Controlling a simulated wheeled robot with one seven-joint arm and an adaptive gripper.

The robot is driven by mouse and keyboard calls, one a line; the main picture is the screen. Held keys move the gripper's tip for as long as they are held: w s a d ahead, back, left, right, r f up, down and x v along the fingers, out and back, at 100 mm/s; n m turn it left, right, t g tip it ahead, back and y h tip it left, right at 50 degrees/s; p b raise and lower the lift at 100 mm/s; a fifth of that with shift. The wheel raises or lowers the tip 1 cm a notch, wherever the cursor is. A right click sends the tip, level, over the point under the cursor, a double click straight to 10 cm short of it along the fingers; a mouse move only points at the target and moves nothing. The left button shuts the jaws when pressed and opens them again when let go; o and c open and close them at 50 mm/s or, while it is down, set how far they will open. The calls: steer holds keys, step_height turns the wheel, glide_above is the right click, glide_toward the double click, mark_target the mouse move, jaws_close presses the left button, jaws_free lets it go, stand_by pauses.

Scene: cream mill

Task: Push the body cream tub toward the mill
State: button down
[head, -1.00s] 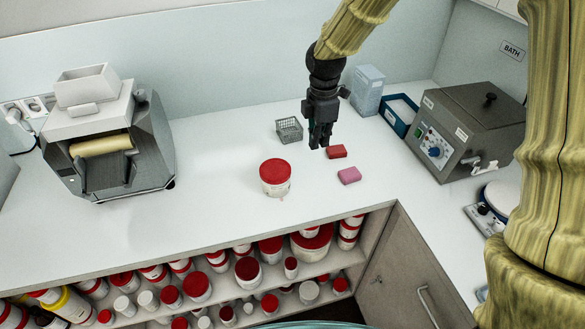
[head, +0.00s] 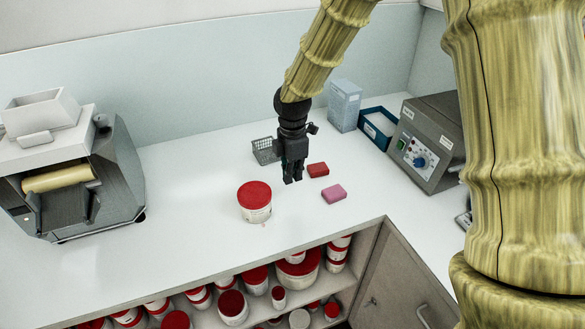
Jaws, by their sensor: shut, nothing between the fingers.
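The body cream tub (head: 256,207) is white with a red lid and stands upright on the white counter, near its front edge. The mill (head: 68,170) is a grey machine with a white hopper and a cream-coloured roller, at the left of the counter. My gripper (head: 292,181) is shut and empty, pointing down just to the right of the tub and slightly behind it. A small gap shows between the fingers and the tub. The fingertips' height over the counter is hard to tell.
A red block (head: 318,170) and a pink block (head: 334,194) lie right of my gripper. A grey wire basket (head: 264,151) stands behind it. The counter (head: 185,195) between tub and mill is clear. Several tubs fill the shelf below.

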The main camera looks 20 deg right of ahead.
step_height(320, 180, down, 6)
steer(key=shift+d+f+p, duration=0.1)
steer(key=shift+f+p, duration=0.15)
steer(key=shift+p, duration=0.6)
steer(key=a, duration=0.2)
steer(key=a+p, duration=0.1)
steer(key=shift+s+a+r+p, duration=0.15)
steer(key=shift+s+a+p, duration=0.05)
steer(key=shift+a+p, duration=0.15)
steer(key=shift+a, duration=0.15)
steer(key=shift+a, duration=0.1)
